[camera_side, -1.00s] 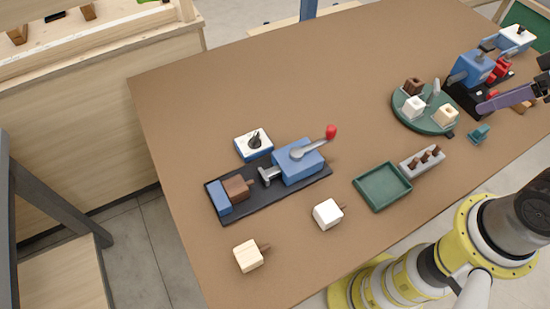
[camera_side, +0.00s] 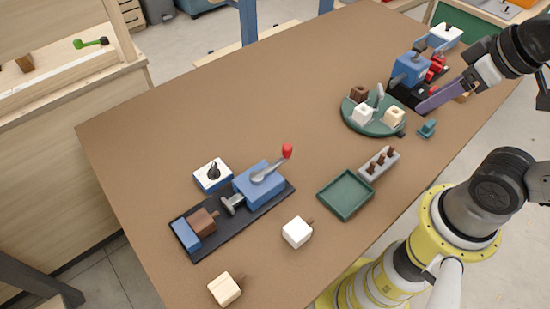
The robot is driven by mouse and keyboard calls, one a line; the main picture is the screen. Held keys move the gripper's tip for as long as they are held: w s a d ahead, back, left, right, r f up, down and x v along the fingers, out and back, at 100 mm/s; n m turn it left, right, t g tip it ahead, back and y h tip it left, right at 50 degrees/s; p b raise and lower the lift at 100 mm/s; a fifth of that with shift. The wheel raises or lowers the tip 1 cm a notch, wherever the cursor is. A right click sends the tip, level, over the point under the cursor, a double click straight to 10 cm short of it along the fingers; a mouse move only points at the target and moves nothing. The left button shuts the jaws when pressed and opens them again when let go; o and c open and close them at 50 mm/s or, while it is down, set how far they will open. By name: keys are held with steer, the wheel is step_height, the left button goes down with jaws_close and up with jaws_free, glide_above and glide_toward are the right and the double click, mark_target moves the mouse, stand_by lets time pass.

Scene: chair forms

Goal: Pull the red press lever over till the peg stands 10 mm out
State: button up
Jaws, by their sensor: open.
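The press is a blue housing (camera_side: 258,187) on a black base (camera_side: 232,222) at the left of the table. Its grey lever (camera_side: 265,170) ends in a red knob (camera_side: 287,151) and leans to the upper right. A grey ram (camera_side: 232,204) faces a brown block (camera_side: 202,223), from which a short brown peg (camera_side: 214,213) sticks out. The block sits beside a blue stop (camera_side: 185,233). My gripper (camera_side: 440,97), with purple fingers, is open at the far right, close to another blue device, well away from the press lever. The exact gap between its fingers is hard to see.
The blue device (camera_side: 409,70) has red parts. Near it is a green round tray (camera_side: 372,125) with blocks. A green square tray (camera_side: 346,195), grey peg rack (camera_side: 378,163), white block (camera_side: 297,232), cream block (camera_side: 224,289) and blue-white switch box (camera_side: 213,175) stand on the table.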

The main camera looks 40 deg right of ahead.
steer(key=w+a+r+n, duration=0.2)
steer(key=w+r+n, duration=0.25)
steer(key=w, duration=0.25)
steer(key=n+g, duration=0.6)
glide_above(287, 146)
step_height(287, 146, down, 10)
step_height(287, 146, down, 14)
steer(key=shift+r, duration=0.1)
jaws_close()
